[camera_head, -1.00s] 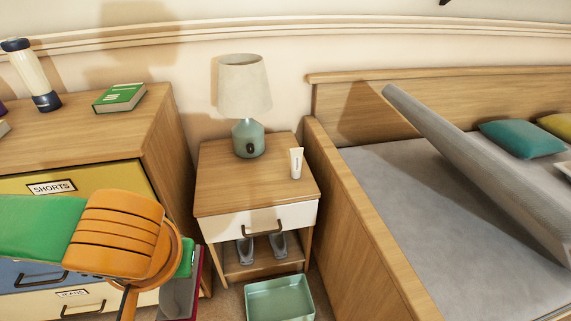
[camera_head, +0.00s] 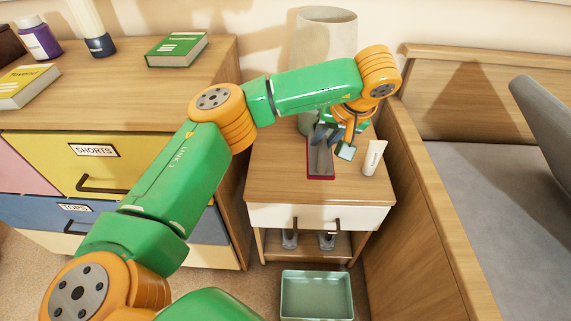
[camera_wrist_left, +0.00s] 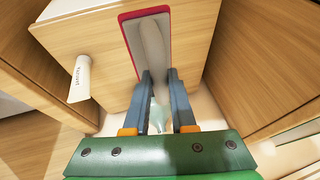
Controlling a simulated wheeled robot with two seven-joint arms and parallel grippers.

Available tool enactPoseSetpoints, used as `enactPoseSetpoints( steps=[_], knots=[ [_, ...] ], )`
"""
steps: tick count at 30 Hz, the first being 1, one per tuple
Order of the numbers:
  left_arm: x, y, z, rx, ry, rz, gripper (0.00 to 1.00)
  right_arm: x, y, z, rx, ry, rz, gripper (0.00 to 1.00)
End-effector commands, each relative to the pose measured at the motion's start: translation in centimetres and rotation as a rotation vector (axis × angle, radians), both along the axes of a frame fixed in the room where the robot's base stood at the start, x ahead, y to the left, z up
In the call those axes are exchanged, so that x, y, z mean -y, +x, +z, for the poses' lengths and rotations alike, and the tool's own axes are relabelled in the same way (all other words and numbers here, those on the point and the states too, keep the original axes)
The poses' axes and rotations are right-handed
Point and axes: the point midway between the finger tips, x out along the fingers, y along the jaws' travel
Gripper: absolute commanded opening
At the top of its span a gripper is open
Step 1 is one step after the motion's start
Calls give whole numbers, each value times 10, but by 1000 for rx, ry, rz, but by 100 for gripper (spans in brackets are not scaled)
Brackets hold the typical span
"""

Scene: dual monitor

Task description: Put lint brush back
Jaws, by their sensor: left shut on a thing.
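The lint brush (camera_head: 319,160) has a grey face with a red edge. My left gripper (camera_head: 328,134) is shut on it above the top of the nightstand (camera_head: 270,180), in front of the lamp (camera_head: 310,65). In the left wrist view the brush's grey face with its red rim (camera_wrist_left: 145,13) extends beyond the fingertips (camera_wrist_left: 160,78), and a pale part runs between the blue fingers. I cannot tell whether the brush touches the tabletop. My right gripper is not in view.
A white tube (camera_head: 374,158) stands on the nightstand right of the brush. A green bin (camera_head: 317,297) is on the floor below. The dresser (camera_head: 215,85) is at left, the bed frame (camera_head: 440,230) at right. The nightstand's front top is clear.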

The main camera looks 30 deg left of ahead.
Motion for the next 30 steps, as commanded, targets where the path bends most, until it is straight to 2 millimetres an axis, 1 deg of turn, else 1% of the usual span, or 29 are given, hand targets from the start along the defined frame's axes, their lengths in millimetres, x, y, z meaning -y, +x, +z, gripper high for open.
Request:
enactPoseSetpoints(
  steps=[1, 4, 5, 6, 9, 14, 16, 17, 18, 20, 27, 30],
  knots=[
    [-18, 0, -11, -2, -1, 7, 0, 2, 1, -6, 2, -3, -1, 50],
    [-52, 2, -26, -3, -1, 8, 0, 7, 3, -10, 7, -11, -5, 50],
    [-61, 2, -31, -3, 0, 7, 0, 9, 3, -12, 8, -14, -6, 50],
    [-69, 3, -44, -4, 0, 6, 0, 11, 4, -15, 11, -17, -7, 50],
    [-85, 4, -63, -3, 0, 4, 0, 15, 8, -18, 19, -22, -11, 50],
    [-98, 6, -78, -2, 0, 2, 0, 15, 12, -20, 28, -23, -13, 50],
    [-106, 6, -87, -2, 0, 2, 0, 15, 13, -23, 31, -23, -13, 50],
    [-105, 6, -94, -4, 0, 0, 0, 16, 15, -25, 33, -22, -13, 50],
    [-105, 5, -104, -4, -1, -1, 0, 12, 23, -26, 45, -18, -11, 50],
    [-104, 5, -114, -3, 0, 0, 0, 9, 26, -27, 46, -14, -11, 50],
    [-104, 6, -114, 1, -1, 1, 0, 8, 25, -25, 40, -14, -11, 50],
    [-104, 6, -117, 0, -1, 0, 0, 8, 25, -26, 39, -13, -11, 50]
  ],
)
